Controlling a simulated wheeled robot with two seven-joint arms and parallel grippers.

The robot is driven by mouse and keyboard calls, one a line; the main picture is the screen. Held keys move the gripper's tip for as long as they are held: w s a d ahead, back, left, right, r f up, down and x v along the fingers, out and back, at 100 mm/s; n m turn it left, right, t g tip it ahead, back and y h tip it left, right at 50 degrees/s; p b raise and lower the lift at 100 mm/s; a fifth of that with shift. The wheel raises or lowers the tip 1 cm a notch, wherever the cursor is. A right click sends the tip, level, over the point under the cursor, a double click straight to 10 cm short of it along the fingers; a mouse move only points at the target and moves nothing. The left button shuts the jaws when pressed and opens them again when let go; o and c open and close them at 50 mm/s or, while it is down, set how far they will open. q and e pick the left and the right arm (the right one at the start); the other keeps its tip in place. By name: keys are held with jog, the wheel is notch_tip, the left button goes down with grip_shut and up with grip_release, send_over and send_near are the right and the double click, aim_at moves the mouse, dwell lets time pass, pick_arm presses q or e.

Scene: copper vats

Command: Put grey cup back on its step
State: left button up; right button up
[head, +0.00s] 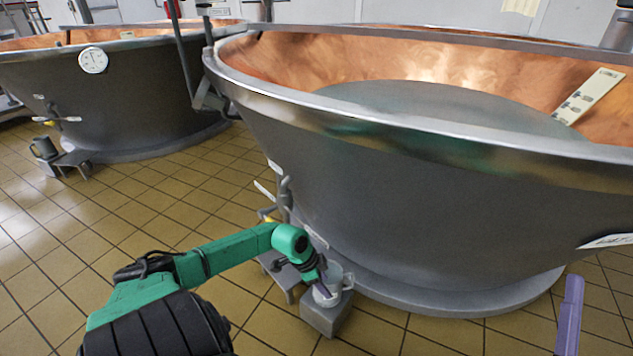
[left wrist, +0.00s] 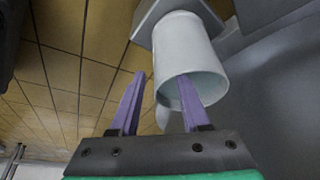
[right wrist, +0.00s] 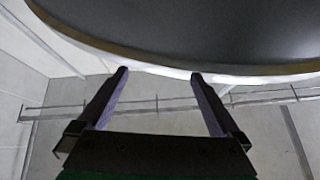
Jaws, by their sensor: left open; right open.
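The grey cup (head: 333,291) stands upright on a small grey step (head: 325,316) at the foot of the near copper vat. It also shows in the left wrist view (left wrist: 185,50), its mouth towards the camera and its base against the step (left wrist: 148,18). My left gripper (left wrist: 162,78) is open at the cup's mouth. One purple finger overlaps the opening, seemingly inside it; the other is outside, to the left. In the head view, my left gripper (head: 322,287) partly hides the cup. My right gripper (right wrist: 159,73) is open and empty, away from the cup.
The near vat (head: 420,210) rises right beside the cup, with a valve above it. Another small step (head: 285,272) stands to the left. A second vat (head: 110,95) is at the back left. The tiled floor (head: 150,210) between is mostly clear.

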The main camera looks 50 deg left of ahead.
pick_arm(q)
jog(key=p+v, duration=0.4)
jog(key=v, duration=0.2)
jog(key=d+r+n+t+h, duration=0.1)
jog(key=d+r+t+h, duration=0.25)
jog(key=d, duration=0.75)
jog(key=d+r+t+h, duration=0.2)
jog(key=d+t+h, duration=0.25)
jog(key=d, duration=0.65)
jog(key=s+d+f+n+y, duration=0.3)
jog(key=s+d+f+n, duration=0.2)
jog(key=s+d, duration=0.1)
jog(key=shift+d+f+y, duration=0.25)
jog(key=shift+d+y, duration=0.15)
jog(key=shift+d, duration=0.45)
pick_arm(e)
jog(key=s+a+f+g+h, duration=0.1)
jog(key=s+f+g, duration=0.2)
jog(key=f, duration=0.7)
jog(key=s+f+m+g, duration=0.1)
jog(key=s+f+g, duration=0.3)
jog(key=f, duration=0.6)
jog(key=s+a+f+g+h, duration=0.1)
jog(key=s+f+g, duration=0.3)
jog(key=f, duration=0.6)
jog(key=shift+s+a+f+m+h, duration=0.3)
jog(key=shift+s+a+f, duration=0.05)
jog(key=shift+s, duration=0.45)
jog(key=shift+w, duration=0.1)
